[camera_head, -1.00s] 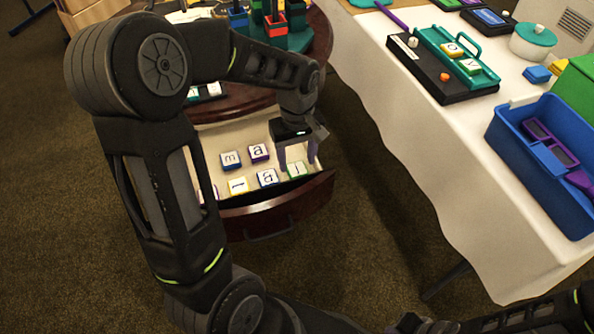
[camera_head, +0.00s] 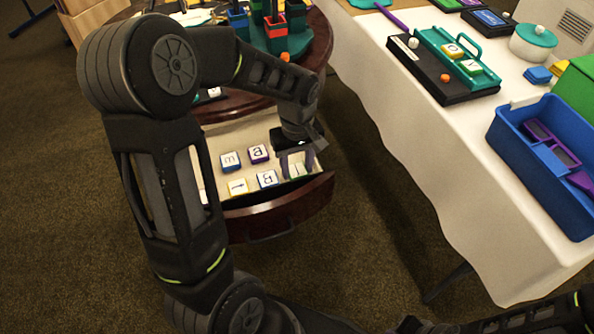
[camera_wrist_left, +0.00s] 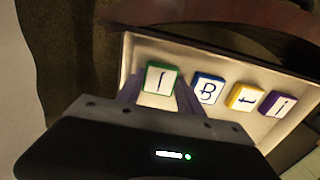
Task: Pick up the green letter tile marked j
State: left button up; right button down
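The green letter tile (camera_head: 301,169) lies in the open drawer near its front right corner, mostly hidden by my gripper in the head view. In the left wrist view the green tile (camera_wrist_left: 161,77) shows a single hooked stroke, seen turned. My left gripper (camera_head: 297,174) is lowered into the drawer at the tile. In the wrist view its fingers (camera_wrist_left: 158,92) are apart, one on each side of the tile; whether they touch it I cannot tell. My right gripper is not in view.
Beside it in the drawer (camera_head: 233,137) lie a blue tile (camera_head: 267,179), a yellow tile (camera_head: 237,187), a purple tile (camera_head: 258,153) and another blue-edged tile (camera_head: 230,161). The drawer's dark front (camera_head: 275,211) is close to my gripper. A white-covered table (camera_head: 440,170) stands to the right.

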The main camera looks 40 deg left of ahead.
aim_at(297, 170)
pick_arm(q)
jog(key=c, duration=0.8)
notch_tip(297, 170, up, 10)
jog(key=shift+r+p, duration=0.1)
jog(key=shift+p, duration=0.9)
